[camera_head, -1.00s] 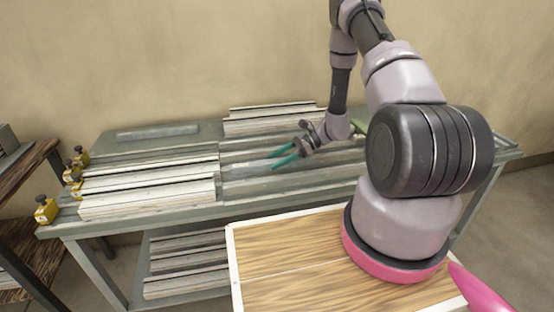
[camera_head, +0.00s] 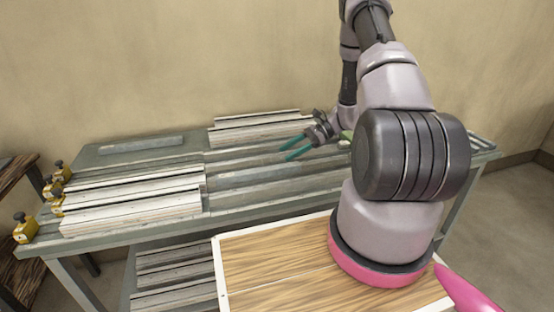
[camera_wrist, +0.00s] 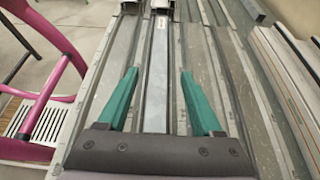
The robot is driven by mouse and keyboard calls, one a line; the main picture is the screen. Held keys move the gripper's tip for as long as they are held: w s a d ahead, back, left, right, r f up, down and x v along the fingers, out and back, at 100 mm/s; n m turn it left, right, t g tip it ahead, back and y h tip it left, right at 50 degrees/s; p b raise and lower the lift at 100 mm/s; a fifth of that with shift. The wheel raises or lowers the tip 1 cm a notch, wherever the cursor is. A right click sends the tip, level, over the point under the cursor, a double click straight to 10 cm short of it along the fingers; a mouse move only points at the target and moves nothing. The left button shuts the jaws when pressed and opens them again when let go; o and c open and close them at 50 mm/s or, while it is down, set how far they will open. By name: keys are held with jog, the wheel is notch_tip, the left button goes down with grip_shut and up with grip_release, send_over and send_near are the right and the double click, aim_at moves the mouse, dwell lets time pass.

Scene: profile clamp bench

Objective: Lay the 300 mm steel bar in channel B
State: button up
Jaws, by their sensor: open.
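A grey steel bar (camera_head: 245,174) lies lengthwise in a channel on the bench, in the middle of the head view. It also shows in the wrist view (camera_wrist: 156,85), running away from me between my fingers. I cannot read any channel letter or confirm the bar's length. My gripper (camera_head: 283,153) has green fingers and is open and empty. In the head view it is above the bar, near its right part. In the wrist view my gripper (camera_wrist: 158,72) has one finger on each side of the bar, apart from it.
Another flat grey bar (camera_head: 141,144) lies at the back left of the bench (camera_head: 225,217). Pale ribbed profiles (camera_head: 130,211) stand at the front left. Several yellow clamps (camera_head: 25,229) are at the left end. A wooden-topped surface (camera_head: 275,275) is in front.

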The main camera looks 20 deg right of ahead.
jog(key=shift+d+r, duration=0.3)
jog(key=shift+d, duration=0.3)
jog(key=shift+r, duration=0.4)
jog(key=s+a+r+n+h, duration=0.2)
jog(key=s+r+n+h, duration=0.15)
jog(key=r, duration=0.75)
jog(key=s+a+r+n+h, duration=0.2)
jog(key=r+n, duration=0.2)
jog(key=r, duration=0.7)
jog(key=s+a+r+n+t+h, duration=0.1)
jog(key=s+r+n+t+h, duration=0.4)
jog(key=s+r, duration=1.1)
jog(key=shift+s+n+t, duration=0.4)
jog(key=shift+n+t, duration=0.25)
jog(key=shift+t, duration=0.45)
